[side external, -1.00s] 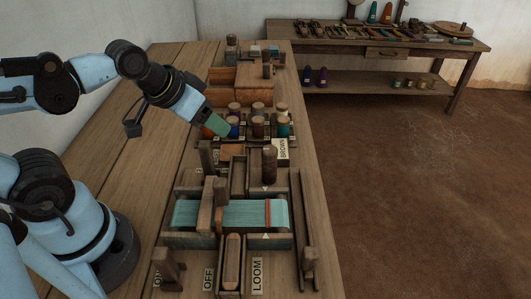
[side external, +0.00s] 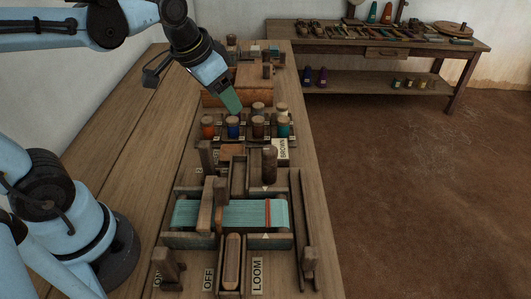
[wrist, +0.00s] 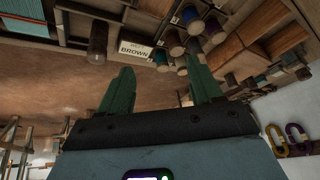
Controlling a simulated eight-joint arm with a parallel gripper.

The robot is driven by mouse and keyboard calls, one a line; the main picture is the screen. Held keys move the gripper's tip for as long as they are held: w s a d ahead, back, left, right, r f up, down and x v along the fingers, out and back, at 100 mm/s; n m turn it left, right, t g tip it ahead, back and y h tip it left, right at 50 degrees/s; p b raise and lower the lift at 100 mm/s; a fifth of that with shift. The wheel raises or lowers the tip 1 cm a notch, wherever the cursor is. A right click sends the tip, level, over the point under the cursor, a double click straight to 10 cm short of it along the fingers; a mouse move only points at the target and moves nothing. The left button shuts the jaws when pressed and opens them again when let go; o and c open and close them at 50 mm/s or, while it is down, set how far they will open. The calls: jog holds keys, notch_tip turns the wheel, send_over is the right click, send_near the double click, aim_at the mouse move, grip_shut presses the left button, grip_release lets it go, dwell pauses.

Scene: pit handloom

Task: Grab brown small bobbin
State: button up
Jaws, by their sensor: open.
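Small bobbins with dark wooden tops stand in a rack on the bench in the side view. In the front row are an orange-red one (side external: 208,131), a blue one (side external: 233,131), a brown one (side external: 257,130) and a teal one (side external: 283,130). More bobbins stand behind them. A label reading BROWN (side external: 281,149) is at the rack's front right; it also shows in the wrist view (wrist: 135,49). My gripper (side external: 232,104) is open and empty, above the rack, left of the brown bobbin.
A wooden box (side external: 225,98) stands behind the bobbins. A tool table (side external: 385,40) stands at the back right. The bench's left side is bare.

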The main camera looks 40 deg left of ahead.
jog(key=w+a+m+g, duration=0.1)
jog(key=w+m+g, duration=0.1)
jog(key=w, duration=0.3)
jog(key=m+g, duration=0.2)
jog(key=g, duration=0.1)
send_over(258, 119)
jog(key=f, duration=0.8)
jog(key=shift+a+f, duration=0.15)
jog(key=shift+a, duration=0.15)
jog(key=shift+d+f, duration=0.15)
jog(key=shift+f, duration=1.2)
jog(key=shift+d+f, duration=0.1)
jog(key=shift+f, duration=1.25)
jog(key=c, duration=1.1)
